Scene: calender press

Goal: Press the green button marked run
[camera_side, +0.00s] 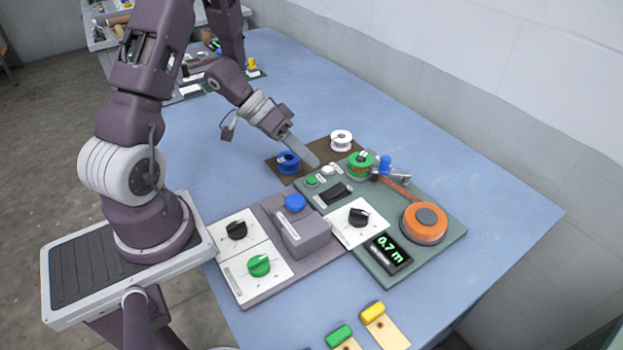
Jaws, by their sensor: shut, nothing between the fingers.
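A small green button (312,181) sits at the far left corner of the green panel (378,268). Any marking on it is too small to read. A white button (328,170) is just beside it to the right. My gripper (315,163) is shut and empty, its fingers pointing down and right. In this view its tips appear just above and behind the green button, close to the white one. I cannot tell their exact height or whether they touch anything.
A blue spool (288,164) and a white spool (341,140) stand on a brown mat (322,150). A green spool (360,162), a black rocker (335,193), an orange wheel (424,222) and a "0.7 m" display (389,252) crowd the panel. A grey knob panel (330,253) adjoins it.

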